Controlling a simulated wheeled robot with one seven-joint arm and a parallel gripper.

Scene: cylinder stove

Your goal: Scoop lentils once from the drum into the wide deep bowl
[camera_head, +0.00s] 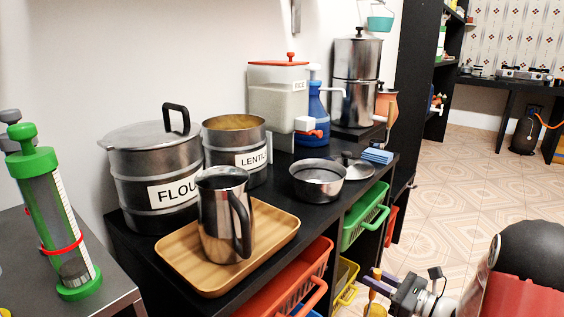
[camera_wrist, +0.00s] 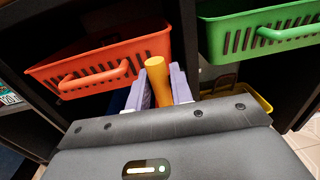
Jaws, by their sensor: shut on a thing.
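The metal drum labelled "LENTIL" (camera_head: 234,158) stands open on the black counter, with tan contents showing below its rim. A wide metal bowl (camera_head: 317,187) sits on the counter to the right of the drum and looks empty. My gripper (camera_head: 374,287) is low at the right, in front of the counter and below its top, apart from drum and bowl. In the wrist view, its pale purple fingers (camera_wrist: 160,88) are shut on a yellow-orange handle (camera_wrist: 157,72). The lower end of the held thing is hidden.
A wooden tray (camera_head: 180,262) with a metal jug (camera_head: 222,215) stands in front of the drum. The lidded flour drum (camera_head: 150,175) is to its left. A metal lid (camera_head: 354,168) lies beside the bowl. Red (camera_head: 290,290) and green (camera_head: 367,215) baskets stick out below the counter.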

